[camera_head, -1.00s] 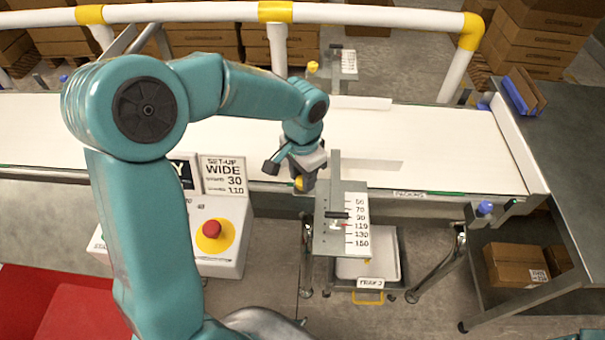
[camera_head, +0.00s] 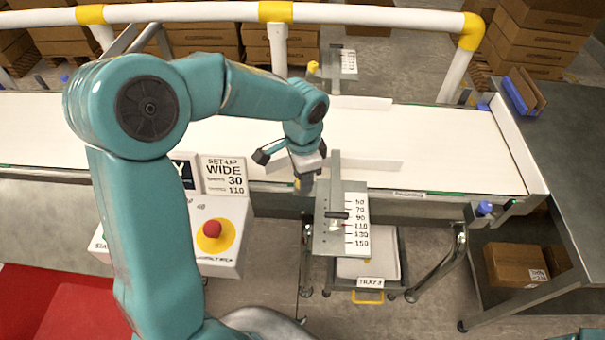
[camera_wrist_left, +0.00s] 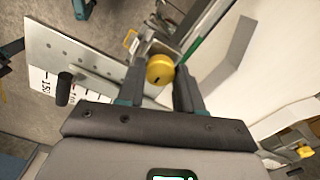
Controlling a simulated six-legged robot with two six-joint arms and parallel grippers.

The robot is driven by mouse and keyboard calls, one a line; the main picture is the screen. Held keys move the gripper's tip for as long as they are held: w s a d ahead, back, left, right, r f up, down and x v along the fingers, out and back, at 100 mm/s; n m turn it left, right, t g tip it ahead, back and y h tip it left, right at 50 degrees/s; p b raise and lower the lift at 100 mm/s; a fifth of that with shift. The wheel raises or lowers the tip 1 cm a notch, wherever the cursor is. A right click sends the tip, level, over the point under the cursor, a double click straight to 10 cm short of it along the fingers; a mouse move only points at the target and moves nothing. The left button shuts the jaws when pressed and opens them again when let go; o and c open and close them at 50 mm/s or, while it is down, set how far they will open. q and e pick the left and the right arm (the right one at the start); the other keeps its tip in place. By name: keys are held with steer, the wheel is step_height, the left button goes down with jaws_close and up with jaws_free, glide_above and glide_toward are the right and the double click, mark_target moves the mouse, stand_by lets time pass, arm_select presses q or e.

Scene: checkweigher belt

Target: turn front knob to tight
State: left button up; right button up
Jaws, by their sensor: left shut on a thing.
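The yellow front knob (camera_wrist_left: 160,69) sits between the fingers of my left gripper (camera_wrist_left: 161,80) in the left wrist view. The gripper is shut on it, one finger on each side, and a dark mark shows on the knob's face. In the head view my left gripper (camera_head: 304,184) is at the near edge of the belt, left of the front scale plate, and it mostly hides the knob. The scale plate (camera_head: 325,240) carries marks from 50 to 150, a black handle (camera_head: 338,215) and a red pointer near 110. My right gripper is not in view.
A sign (camera_head: 223,176) reads "SET-UP WIDE" with 30 and 110. A red stop button (camera_head: 212,229) on a yellow ring stands left of the gripper. A second yellow knob (camera_head: 312,66) and scale plate (camera_head: 345,64) are across the belt.

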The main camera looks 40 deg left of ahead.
arm_select(q)
steer(key=shift+d+f, duration=0.1)
steer(key=shift+f, duration=0.05)
steer(key=o, duration=1)
steer(key=shift+o, duration=0.2)
steer(key=shift+w, duration=0.1)
steer(key=shift+r, duration=0.2)
step_height(320, 180, up, 16)
